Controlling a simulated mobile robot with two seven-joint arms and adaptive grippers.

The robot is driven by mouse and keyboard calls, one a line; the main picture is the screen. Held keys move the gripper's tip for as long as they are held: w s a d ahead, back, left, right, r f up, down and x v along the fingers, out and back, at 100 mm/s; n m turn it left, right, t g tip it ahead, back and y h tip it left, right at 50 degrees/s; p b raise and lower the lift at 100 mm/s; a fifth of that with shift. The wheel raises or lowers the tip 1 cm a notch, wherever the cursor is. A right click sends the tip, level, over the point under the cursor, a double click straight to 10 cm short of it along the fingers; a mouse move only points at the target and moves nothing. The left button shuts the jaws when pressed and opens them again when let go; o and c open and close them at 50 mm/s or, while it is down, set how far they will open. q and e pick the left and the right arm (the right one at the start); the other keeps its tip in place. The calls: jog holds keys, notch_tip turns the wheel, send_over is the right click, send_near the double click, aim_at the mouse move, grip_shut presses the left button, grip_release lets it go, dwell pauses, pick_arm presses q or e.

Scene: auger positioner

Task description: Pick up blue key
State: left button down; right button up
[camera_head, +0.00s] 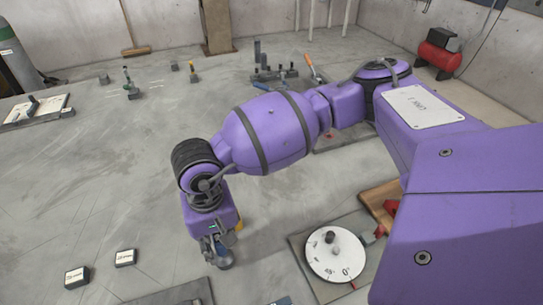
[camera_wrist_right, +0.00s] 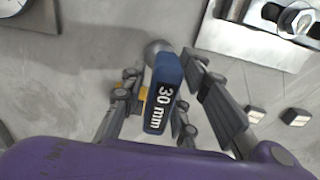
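The blue key (camera_wrist_right: 161,95) is a blue block with a white "30 mm" label and a rounded grey end. It shows in the right wrist view between the fingers of my right gripper (camera_wrist_right: 163,68). The fingers stand on either side of it, with a visible gap on the left; I see no clear grip. In the head view my right gripper (camera_head: 217,250) points down close to the floor at the lower middle, and it hides most of the key there. My left gripper is not in view.
A white dial plate (camera_head: 320,262) on a grey base lies right of my right gripper. Two small labelled blocks (camera_head: 77,277) (camera_head: 126,257) lie to its left. Several tools (camera_head: 271,70) stand farther back. A red compressor (camera_head: 438,55) is at the back right.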

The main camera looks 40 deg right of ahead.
grip_shut()
jog(key=shift+r, duration=0.1)
jog(key=shift+w, duration=0.1)
